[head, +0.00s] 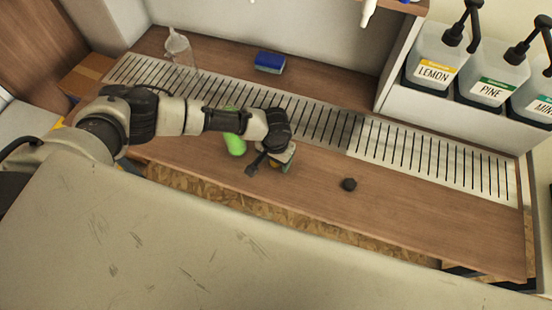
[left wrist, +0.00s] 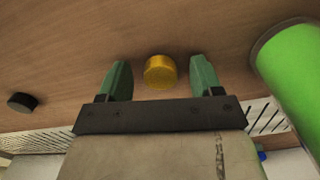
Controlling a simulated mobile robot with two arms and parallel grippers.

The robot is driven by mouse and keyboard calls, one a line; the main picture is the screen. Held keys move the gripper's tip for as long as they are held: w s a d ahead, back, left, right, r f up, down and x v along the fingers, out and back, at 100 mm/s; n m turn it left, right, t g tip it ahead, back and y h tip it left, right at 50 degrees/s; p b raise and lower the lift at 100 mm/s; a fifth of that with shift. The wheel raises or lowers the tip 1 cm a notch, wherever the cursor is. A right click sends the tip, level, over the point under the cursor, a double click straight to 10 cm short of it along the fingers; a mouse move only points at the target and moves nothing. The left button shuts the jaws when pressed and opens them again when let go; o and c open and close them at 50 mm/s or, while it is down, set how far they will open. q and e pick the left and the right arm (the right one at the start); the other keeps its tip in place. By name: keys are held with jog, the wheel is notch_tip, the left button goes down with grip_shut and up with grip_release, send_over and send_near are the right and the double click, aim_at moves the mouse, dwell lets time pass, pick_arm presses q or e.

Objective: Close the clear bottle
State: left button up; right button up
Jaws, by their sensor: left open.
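A clear, see-through bottle (head: 180,50) stands at the back left of the counter in the head view, with what looks like a clear funnel shape at its top. A yellow round cap (left wrist: 160,72) sits on the wood in the left wrist view, between the green fingers of my left gripper (left wrist: 158,80). The fingers are open, with a gap on each side of the cap. In the head view my left gripper (head: 270,167) is low over the counter's front part and mostly hides the cap. A black cap (head: 348,184) lies to its right, also in the left wrist view (left wrist: 22,102). My right gripper is not in view.
A green bottle (head: 234,145) stands close to my left gripper, partly behind my arm; it fills the right of the left wrist view (left wrist: 292,75). A slotted drain strip (head: 325,122) and blue sponge (head: 270,62) lie behind. Pump containers (head: 435,60) stand at right.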

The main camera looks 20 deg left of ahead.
pick_arm(q)
jog(key=shift+c, duration=0.3)
jog(key=c, duration=0.9)
jog(key=shift+r, duration=0.65)
notch_tip(320, 180, up, 3)
jog(key=shift+f, duration=0.1)
jog(key=d+r, duration=0.2)
jog(key=d, duration=0.2)
jog(key=d+r+b, duration=0.1)
jog(key=d+r, duration=0.1)
jog(key=d, duration=0.1)
jog(key=s+d+r, duration=0.1)
jog(key=d+r, duration=0.2)
jog(key=d, duration=0.1)
jog(key=shift+d+b, duration=0.35)
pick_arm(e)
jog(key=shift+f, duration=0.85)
